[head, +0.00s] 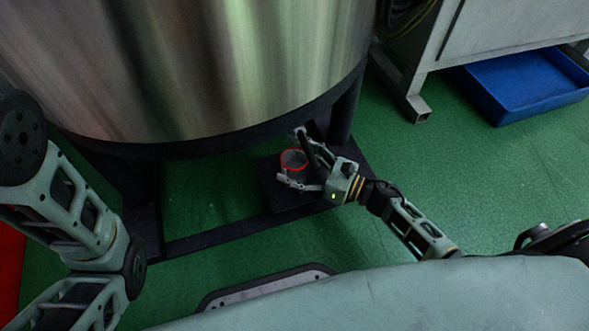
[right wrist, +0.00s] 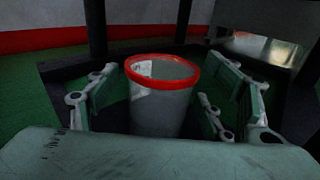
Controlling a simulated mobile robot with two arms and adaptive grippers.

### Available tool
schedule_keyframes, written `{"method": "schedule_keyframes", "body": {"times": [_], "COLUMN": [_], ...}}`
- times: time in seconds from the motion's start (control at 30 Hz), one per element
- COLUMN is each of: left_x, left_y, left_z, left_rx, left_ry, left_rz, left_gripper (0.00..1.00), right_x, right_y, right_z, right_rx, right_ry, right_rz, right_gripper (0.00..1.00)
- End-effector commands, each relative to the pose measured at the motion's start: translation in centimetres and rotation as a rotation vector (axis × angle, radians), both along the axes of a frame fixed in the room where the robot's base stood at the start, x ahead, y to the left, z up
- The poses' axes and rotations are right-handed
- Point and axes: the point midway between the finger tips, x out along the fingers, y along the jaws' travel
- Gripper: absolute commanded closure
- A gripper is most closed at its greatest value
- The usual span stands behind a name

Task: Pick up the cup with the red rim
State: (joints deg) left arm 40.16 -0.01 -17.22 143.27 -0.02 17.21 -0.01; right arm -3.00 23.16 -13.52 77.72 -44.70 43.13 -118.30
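The cup with the red rim (head: 293,160) stands upright on a dark platform (head: 281,199) under the edge of the large metal tank in the head view. It is grey below its rim. My right gripper (head: 291,160) is open, with its fingers on either side of the cup. In the right wrist view the cup (right wrist: 160,100) stands between the spread fingers of the gripper (right wrist: 165,100), with a gap visible on each side. My left arm comes in at the left of the head view, but its gripper is out of view.
The large metal tank (head: 190,65) fills the upper left, close above the cup. Its dark legs and floor frame (head: 215,233) surround the platform. A blue tray (head: 525,84) lies under a grey metal stand (head: 490,35) at upper right. Green floor is clear at right.

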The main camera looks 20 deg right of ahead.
Motion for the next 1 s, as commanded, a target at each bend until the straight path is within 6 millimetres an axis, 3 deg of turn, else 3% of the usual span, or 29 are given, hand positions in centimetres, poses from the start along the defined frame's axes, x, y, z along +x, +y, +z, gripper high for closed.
{"method": "schedule_keyframes", "body": {"times": [0.6,0.83,1.0], "left_x": [0.0,0.0,0.0], "left_y": [0.0,0.0,0.0], "left_z": [0.0,0.1,1.1], "left_rx": [0.0,0.0,0.0], "left_ry": [0.0,0.001,0.001], "left_rz": [0.0,0.0,0.0], "left_gripper": [0.6,0.6,0.6], "right_x": [0.0,0.0,0.0], "right_y": [0.0,0.0,0.0], "right_z": [0.1,0.2,1.3], "right_rx": [0.001,0.001,0.001], "right_ry": [-0.001,-0.001,-0.002], "right_rz": [0.0,0.0,0.0], "right_gripper": [0.82,0.83,0.83]}}
